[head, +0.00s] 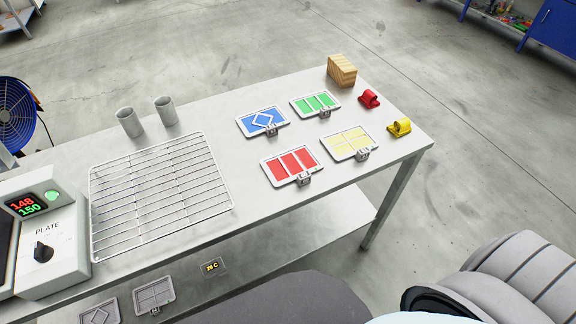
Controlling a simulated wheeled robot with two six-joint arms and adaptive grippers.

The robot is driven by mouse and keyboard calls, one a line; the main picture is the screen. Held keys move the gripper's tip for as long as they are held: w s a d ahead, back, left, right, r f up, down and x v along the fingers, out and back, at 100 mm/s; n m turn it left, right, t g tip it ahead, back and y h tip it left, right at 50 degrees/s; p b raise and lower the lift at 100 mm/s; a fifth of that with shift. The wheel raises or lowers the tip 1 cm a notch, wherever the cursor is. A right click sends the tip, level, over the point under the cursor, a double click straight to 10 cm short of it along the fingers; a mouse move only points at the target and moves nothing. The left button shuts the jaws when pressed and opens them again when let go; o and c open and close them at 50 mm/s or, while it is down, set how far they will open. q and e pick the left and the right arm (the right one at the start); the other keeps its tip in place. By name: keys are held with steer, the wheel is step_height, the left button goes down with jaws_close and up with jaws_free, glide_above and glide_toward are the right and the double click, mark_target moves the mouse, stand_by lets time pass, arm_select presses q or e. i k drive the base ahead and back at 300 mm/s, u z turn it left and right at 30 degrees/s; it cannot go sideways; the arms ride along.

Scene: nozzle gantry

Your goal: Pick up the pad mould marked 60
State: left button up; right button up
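Four flat white-framed pad moulds lie on the grey table, each with a small tag at its front edge. One is blue with a white diamond (262,121), one green with bars (315,103), one red with bars (290,166), and one yellow with a grid (350,143). The marks on their tags are too small to read, so I cannot tell which is marked 60. Neither of my grippers is in view.
A wire rack (160,195) and two grey cups (129,122) (166,110) stand left of the moulds. A plate controller (45,235) reads 148 over 150. A wooden block (341,71), a red clip (369,98) and a yellow clip (399,128) sit at right. Grey moulds (153,295) lie below.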

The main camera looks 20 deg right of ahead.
mark_target(298, 163)
steer(key=u, duration=1.25)
steer(key=k, duration=1.05)
steer(key=z, duration=1.65)
steer(key=i, duration=0.35)
steer(key=z, duration=0.05)
